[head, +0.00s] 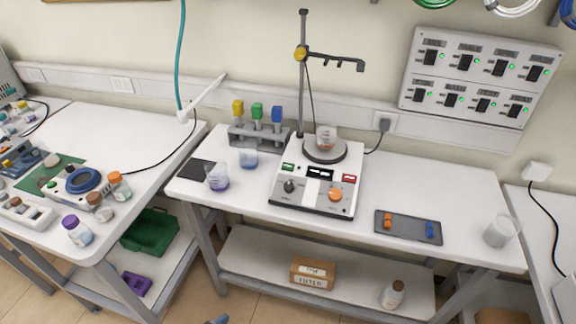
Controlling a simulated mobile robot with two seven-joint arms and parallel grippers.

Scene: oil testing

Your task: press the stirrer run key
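The stirrer (312,205) is a white box with a dark round plate (324,152) on top, standing mid-bench. A glass beaker with a little orange-red content (326,137) stands on the plate. The front panel has a small green key (288,167) at left, a dark display (319,173) in the middle and a red key (349,179) at right. Below are a black knob (290,186) and an orange knob (335,194). The key labels are too small to read. Neither gripper can be made out; only a small blue-grey tip shows at the bottom edge.
Beakers with purple (217,178) and blue (248,158) liquid stand left of the stirrer, before a rack (257,137). A tall stand (303,80) rises behind it. A dark tray (408,228) and clear beaker (498,231) are at right. The bench front by the stirrer is clear.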

